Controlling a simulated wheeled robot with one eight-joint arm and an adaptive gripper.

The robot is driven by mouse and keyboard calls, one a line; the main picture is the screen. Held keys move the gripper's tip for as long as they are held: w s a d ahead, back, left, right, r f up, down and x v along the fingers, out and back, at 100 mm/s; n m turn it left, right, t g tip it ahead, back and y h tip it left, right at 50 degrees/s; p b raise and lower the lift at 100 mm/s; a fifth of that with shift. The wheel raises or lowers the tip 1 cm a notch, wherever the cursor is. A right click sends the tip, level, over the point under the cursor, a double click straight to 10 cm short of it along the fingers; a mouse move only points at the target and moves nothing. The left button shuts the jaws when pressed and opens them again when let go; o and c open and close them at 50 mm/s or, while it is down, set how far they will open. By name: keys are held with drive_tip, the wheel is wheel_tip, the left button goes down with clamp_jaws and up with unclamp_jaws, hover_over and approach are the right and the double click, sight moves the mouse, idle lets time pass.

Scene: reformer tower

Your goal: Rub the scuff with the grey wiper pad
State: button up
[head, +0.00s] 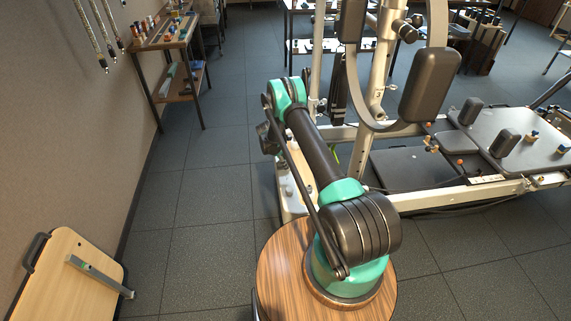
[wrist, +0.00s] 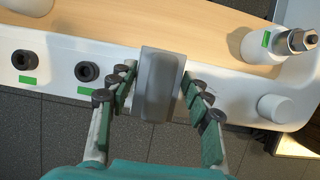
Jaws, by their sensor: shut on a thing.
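In the wrist view, my gripper (wrist: 158,88) is shut on the grey wiper pad (wrist: 160,70), a plain grey block held between its green and black fingers. The pad is over the front edge of a white-framed platform with a pale wood top (wrist: 175,18). I cannot tell whether the pad touches the platform. In the head view, my gripper (head: 267,136) is at the far end of my arm, small and partly hidden, beside the tower base. I see no scuff in either view; the pad and fingers cover part of the platform.
Two black round fittings (wrist: 88,71) with green labels sit left of my gripper. A white post with a metal nut (wrist: 297,41) and a white knob (wrist: 275,108) are at right. The reformer frame (head: 362,150) stands right of my arm. Floor at left (head: 190,190) is clear.

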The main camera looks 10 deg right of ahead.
sight(289, 172)
drive_tip(key=shift+s, duration=0.1)
drive_tip(key=shift+s+f, duration=0.15)
drive_tip(key=shift+s, duration=0.6)
drive_tip(key=shift+s+f, duration=0.15)
drive_tip(key=shift+s, duration=0.6)
drive_tip(key=shift+w+f, duration=0.1)
drive_tip(key=shift+w, duration=0.65)
drive_tip(key=shift+c, duration=0.4)
drive_tip(key=shift+s, duration=1.6)
drive_tip(key=shift+w, duration=1.6)
drive_tip(key=shift+s, duration=1.6)
drive_tip(key=shift+w, duration=1.65)
